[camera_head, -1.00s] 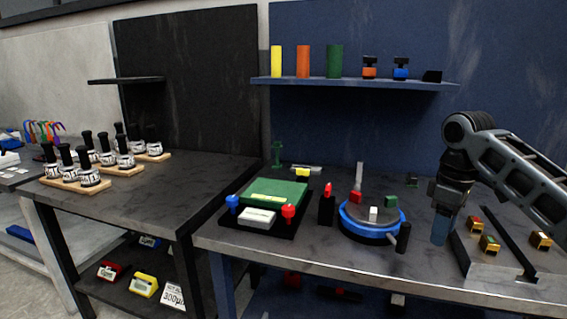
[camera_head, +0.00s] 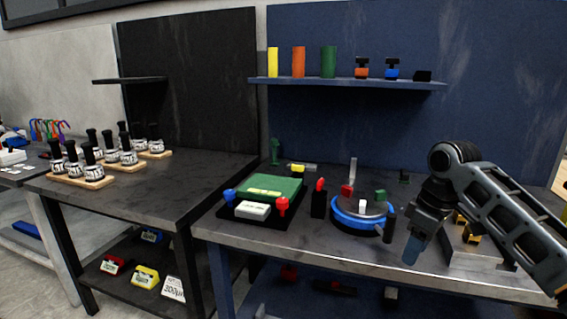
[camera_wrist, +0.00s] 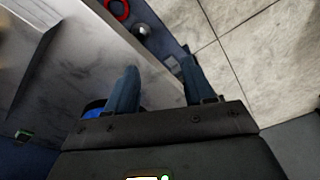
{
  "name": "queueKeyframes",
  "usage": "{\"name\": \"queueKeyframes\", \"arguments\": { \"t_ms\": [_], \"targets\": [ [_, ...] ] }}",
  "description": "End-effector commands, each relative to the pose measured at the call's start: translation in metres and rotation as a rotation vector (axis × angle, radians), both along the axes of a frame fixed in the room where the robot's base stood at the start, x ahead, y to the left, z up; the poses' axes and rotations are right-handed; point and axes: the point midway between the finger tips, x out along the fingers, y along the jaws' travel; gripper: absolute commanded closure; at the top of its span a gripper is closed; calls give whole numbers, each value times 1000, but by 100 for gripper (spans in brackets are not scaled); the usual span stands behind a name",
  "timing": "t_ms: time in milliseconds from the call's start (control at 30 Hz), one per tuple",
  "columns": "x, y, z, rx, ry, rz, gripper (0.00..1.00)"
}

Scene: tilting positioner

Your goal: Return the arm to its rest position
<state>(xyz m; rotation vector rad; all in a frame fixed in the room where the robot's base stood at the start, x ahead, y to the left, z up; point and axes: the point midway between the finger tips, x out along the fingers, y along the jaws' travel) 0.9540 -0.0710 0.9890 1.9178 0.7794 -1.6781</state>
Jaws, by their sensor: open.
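My gripper (camera_head: 411,252) hangs at the right in the head view, over the front edge of the grey workbench (camera_head: 300,240), its fingers pointing down and slightly left. In the wrist view my gripper (camera_wrist: 160,88) shows two blue fingers set apart with nothing between them. Behind the fingers lie the bench's pale edge and the tiled floor (camera_wrist: 245,60). The blue round positioner (camera_head: 360,218) stands on the bench left of my gripper, apart from it, with small red, green and white blocks on it.
A metal fixture (camera_head: 480,262) with yellow-brown pieces sits at the right, partly behind my arm. A green-topped box (camera_head: 270,188) with blue and red knobs stands left of the positioner. A blue shelf (camera_head: 345,82) holds coloured cylinders. The floor before the bench looks clear.

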Motion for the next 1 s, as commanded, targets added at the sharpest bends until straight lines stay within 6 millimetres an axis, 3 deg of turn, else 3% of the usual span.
{"name": "queueKeyframes", "arguments": {
  "t_ms": [167,467,700,1000],
  "targets": [
    [-4,36,-29,74,-50,-2,47],
    [-23,123,-87,274,-187,-55,47],
    [-53,180,-122,426,-291,-145,47],
    [-103,224,-152,575,-406,-300,47]
  ]
}}
